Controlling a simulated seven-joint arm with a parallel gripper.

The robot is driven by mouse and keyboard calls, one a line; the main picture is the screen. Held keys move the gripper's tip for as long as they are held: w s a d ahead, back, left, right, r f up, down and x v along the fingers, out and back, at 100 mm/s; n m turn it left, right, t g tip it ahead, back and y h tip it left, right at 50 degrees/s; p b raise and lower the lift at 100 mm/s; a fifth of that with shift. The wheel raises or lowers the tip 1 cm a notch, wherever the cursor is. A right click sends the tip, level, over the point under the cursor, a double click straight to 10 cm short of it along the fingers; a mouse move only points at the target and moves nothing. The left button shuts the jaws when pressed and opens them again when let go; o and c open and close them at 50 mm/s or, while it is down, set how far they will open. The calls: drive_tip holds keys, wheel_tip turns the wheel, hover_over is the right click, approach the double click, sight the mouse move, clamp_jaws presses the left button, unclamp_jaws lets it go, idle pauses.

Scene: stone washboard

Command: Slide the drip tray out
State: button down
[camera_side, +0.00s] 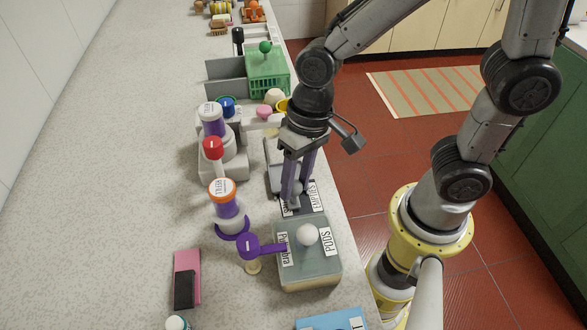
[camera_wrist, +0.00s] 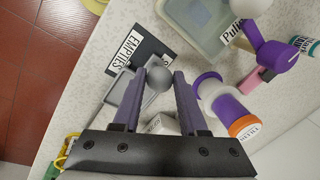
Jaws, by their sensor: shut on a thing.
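The drip tray is a shallow grey tray (camera_side: 271,181) with a raised rim, near the counter's front edge in the side view. In the wrist view the tray (camera_wrist: 117,92) lies left of my fingers and partly behind them. A round grey knob (camera_wrist: 158,78) shows between my fingertips and seems to belong to the tray. My gripper (camera_side: 290,199) points down at the tray's near end, shut on this knob; it also shows in the wrist view (camera_wrist: 160,74). My fingers hide part of the tray and most of the knob in the side view.
A dark mat labelled EMPTIES (camera_wrist: 137,57) lies close beside the tray. A lidded PODS box (camera_side: 305,262) stands nearer the side camera. A purple-and-white jar with an orange lid (camera_side: 224,202) stands left of my gripper. A green basket (camera_side: 268,75) is farther back.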

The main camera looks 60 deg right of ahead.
drive_tip(key=shift+s+a+r, duration=0.1)
drive_tip(key=shift+s+a, duration=0.05)
drive_tip(key=shift+a, duration=0.05)
drive_tip(key=c, duration=0.7)
unclamp_jaws()
drive_tip(key=shift+o, duration=1.2)
wheel_tip(320, 180, up, 14)
drive_tip(key=d, duration=0.2)
drive_tip(key=shift+s+d+f, duration=0.25)
drive_tip(key=shift+d, duration=0.1)
